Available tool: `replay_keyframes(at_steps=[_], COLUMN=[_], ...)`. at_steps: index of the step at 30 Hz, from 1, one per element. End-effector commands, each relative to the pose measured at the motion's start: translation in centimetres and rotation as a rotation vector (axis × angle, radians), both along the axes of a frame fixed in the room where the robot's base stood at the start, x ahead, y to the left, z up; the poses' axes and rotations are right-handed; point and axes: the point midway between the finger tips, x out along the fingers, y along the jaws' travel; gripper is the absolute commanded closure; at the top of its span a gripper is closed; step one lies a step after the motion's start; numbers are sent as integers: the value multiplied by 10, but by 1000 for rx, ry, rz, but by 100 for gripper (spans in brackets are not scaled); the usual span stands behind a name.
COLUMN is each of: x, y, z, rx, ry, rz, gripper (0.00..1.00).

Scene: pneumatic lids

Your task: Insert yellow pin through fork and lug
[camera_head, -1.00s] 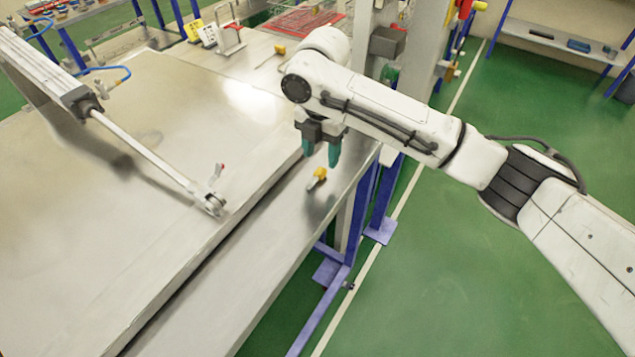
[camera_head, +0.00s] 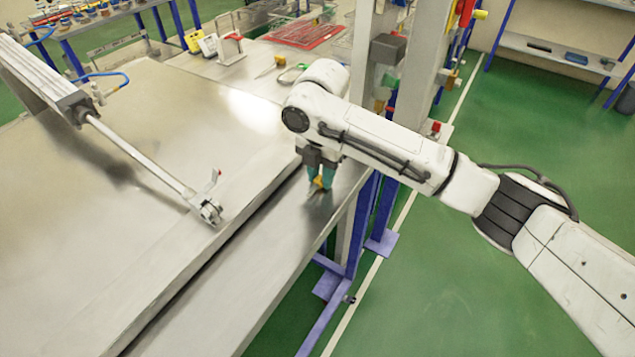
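The yellow pin (camera_head: 318,183) is on the narrow metal ledge at the table's right edge, its yellow head showing between my fingertips. My gripper (camera_head: 319,178) points down with its two teal fingers close together on either side of the head, and looks shut on it. The lower part of the pin is mostly hidden. The fork (camera_head: 211,213) is at the end of the cylinder rod, to the left of my gripper, near the lid's edge. A small red-tipped piece (camera_head: 216,176) stands beside it. I cannot make out the lug separately from the fork.
The pneumatic cylinder (camera_head: 45,75) and its rod (camera_head: 140,157) slope across the large metal lid (camera_head: 100,260). A dark gap runs between lid and ledge (camera_head: 240,290). Tools and a red mesh tray (camera_head: 303,35) lie behind. A grey post (camera_head: 418,70) stands behind my arm.

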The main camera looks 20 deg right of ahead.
Motion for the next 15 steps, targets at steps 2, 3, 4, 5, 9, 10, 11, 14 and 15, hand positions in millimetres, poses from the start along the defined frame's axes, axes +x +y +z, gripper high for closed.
replay_keyframes(at_steps=[2,3,4,5,9,10,11,14,15], x=[0,0,0,0,0,0,0,0,0], y=[0,0,0,0,0,0,0,0,0], z=[0,0,0,0,0,0,1,4,6], rx=[0,0,0,0,0,0,0,0,0], ry=[0,0,0,0,0,0,0,0,0], rz=[0,0,0,0,0,0,0,0,0], gripper=[80,84,87,90,100,100,100,100,100])
